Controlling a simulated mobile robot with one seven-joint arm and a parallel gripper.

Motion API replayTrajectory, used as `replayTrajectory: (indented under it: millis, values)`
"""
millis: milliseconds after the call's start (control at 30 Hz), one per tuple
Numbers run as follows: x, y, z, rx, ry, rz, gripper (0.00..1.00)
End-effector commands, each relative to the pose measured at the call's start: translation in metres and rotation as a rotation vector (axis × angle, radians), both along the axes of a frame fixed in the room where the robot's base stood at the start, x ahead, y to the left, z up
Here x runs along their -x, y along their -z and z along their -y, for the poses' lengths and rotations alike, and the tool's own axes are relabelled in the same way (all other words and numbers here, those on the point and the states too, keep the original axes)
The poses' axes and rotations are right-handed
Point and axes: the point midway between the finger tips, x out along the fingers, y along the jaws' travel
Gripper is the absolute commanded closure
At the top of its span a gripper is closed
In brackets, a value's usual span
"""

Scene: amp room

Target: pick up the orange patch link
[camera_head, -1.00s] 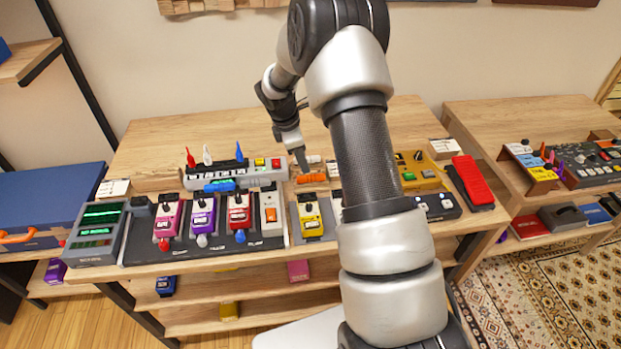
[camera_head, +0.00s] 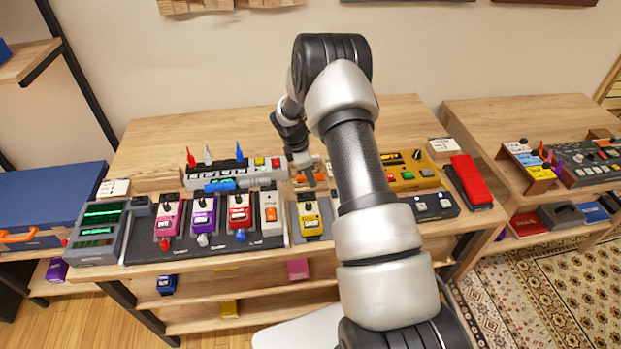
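The orange patch link (camera_head: 319,177) lies on the wooden table behind the row of pedals, just right of the grey power strip. My gripper (camera_head: 309,180) points down right at it from above and behind. Its fingers cover the middle of the link, with orange showing on both sides. I cannot tell whether the fingers touch the link or how far apart they are.
The grey power strip (camera_head: 237,175) with coloured upright plugs stands close left, with a blue link (camera_head: 219,186) in front. A yellow pedal (camera_head: 310,219) stands in front. A mustard-coloured unit (camera_head: 409,172) and a red pedal (camera_head: 471,180) stand to the right.

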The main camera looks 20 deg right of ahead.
Motion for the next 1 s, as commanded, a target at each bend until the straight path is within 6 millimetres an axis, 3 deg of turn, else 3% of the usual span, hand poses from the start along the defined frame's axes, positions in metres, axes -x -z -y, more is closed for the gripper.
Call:
replayTrajectory:
  millis: [867,1000]
  values:
    - [0.0001,0.0047,-0.0004,0.0,0.0,0.0,0.6]
    - [0.0001,0.0047,-0.0004,0.0,0.0,0.0,0.81]
